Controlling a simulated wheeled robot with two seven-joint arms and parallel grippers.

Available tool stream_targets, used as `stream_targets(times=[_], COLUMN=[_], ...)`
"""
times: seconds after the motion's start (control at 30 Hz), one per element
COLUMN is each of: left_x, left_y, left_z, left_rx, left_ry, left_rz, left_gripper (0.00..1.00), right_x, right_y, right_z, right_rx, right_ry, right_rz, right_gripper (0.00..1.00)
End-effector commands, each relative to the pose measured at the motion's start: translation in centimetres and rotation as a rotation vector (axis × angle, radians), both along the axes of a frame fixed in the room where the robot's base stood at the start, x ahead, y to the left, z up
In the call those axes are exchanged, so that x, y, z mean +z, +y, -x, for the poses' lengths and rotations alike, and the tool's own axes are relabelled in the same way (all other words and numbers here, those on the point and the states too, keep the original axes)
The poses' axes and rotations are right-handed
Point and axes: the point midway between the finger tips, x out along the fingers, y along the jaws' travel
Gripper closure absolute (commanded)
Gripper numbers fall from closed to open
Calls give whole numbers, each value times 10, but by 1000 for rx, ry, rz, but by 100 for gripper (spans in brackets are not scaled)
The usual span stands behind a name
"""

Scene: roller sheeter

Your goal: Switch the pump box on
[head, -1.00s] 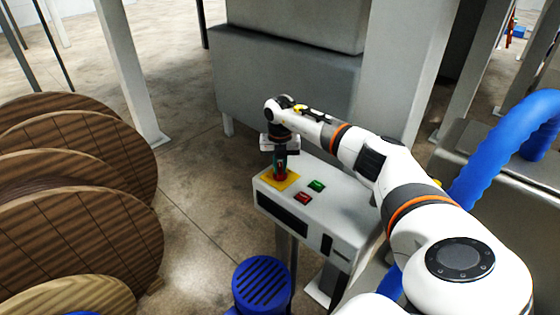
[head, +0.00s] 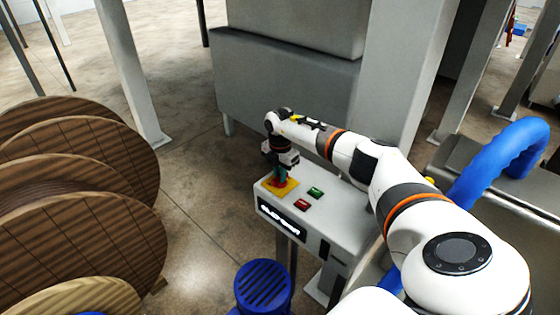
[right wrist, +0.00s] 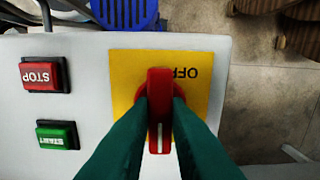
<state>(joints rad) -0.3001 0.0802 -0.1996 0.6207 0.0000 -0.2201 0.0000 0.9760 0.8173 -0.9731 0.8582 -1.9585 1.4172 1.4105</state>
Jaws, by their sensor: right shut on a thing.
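The pump box (head: 345,208) is a pale grey cabinet on legs. At its left end, a yellow plate (head: 291,188) carries a red rotary knob (right wrist: 159,82). My right gripper (head: 279,180) points down over the plate. In the right wrist view, its green fingers (right wrist: 160,112) are shut on the knob from both sides. Any other label there is hidden. The front display (head: 282,218) shows lit white characters. My left gripper is not in view.
A green START button (right wrist: 57,135) and a red STOP button (right wrist: 44,74) sit beside the plate. Wooden cable reels (head: 90,225) stand at left. A blue ribbed drum-like part (head: 263,286) is below the box, and a blue hose (head: 500,160) is at right.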

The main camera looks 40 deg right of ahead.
Motion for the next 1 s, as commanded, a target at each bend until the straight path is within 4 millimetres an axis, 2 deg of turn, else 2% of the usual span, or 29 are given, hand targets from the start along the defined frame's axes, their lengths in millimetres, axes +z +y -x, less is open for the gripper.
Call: stream_targets(times=[0.6, 0.63, 0.73, 1.0], left_x=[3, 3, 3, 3], left_y=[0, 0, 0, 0], left_z=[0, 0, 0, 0], left_rx=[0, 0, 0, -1], left_ry=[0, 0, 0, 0], left_rz=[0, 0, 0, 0], left_gripper=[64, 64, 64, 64], right_x=[1, 1, 1, 0], right_y=[-1, -1, -1, 0], right_z=[-1, -1, -1, 0], right_rx=[-44, -44, -44, -41], right_ry=[-3, -3, -3, -1], right_rz=[2, 2, 2, 1], right_gripper=[100, 81, 65, 63])
